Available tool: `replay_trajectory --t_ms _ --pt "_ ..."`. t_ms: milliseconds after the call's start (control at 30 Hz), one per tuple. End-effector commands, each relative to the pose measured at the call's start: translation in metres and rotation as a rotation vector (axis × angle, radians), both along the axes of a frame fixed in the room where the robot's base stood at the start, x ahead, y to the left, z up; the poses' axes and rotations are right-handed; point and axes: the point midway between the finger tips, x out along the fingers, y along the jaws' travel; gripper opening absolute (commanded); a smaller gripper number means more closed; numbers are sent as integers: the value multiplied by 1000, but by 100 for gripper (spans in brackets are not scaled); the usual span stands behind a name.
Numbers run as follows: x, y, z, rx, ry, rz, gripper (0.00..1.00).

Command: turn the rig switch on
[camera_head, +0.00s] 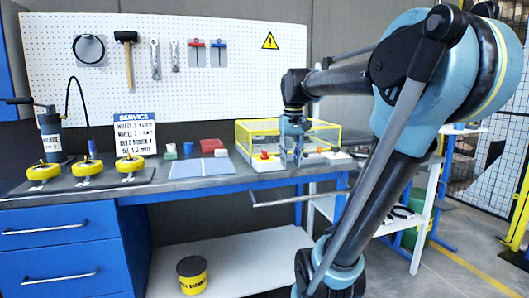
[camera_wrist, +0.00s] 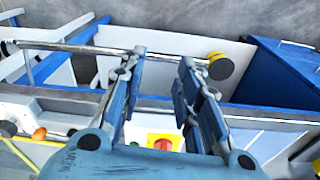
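The rig is a yellow-framed clear cage (camera_head: 245,133) at the right of the bench, with a pale base along its front edge. A red part on yellow (camera_head: 264,155) shows on that base, just left of my gripper. In the wrist view a yellow plate with a red centre (camera_wrist: 163,142) shows between my fingers, low in the picture; it looks like the switch, but its setting cannot be read. My gripper (camera_head: 291,160) points down at the cage's front. Its fingers (camera_wrist: 162,58) are apart with nothing between the tips. Contact with the switch cannot be told.
A bench rail (camera_head: 300,199) runs below the front edge. A black and yellow bucket (camera_head: 192,275) stands on the lower shelf (camera_head: 235,262). A blue folder (camera_head: 201,168), small blocks and yellow wheels (camera_head: 130,166) lie left along the bench. A white side cart (camera_head: 425,210) stands right.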

Motion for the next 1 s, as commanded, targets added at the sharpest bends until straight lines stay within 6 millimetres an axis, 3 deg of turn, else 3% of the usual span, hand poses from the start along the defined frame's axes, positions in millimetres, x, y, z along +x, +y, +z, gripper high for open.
replay_trajectory --t_ms 200,533,767,1000 --pt "59 19 58 -3 28 35 31" --pt "142 53 124 -10 71 84 31" --pt "182 72 150 -13 94 109 31" --pt "193 78 154 -15 99 116 31"
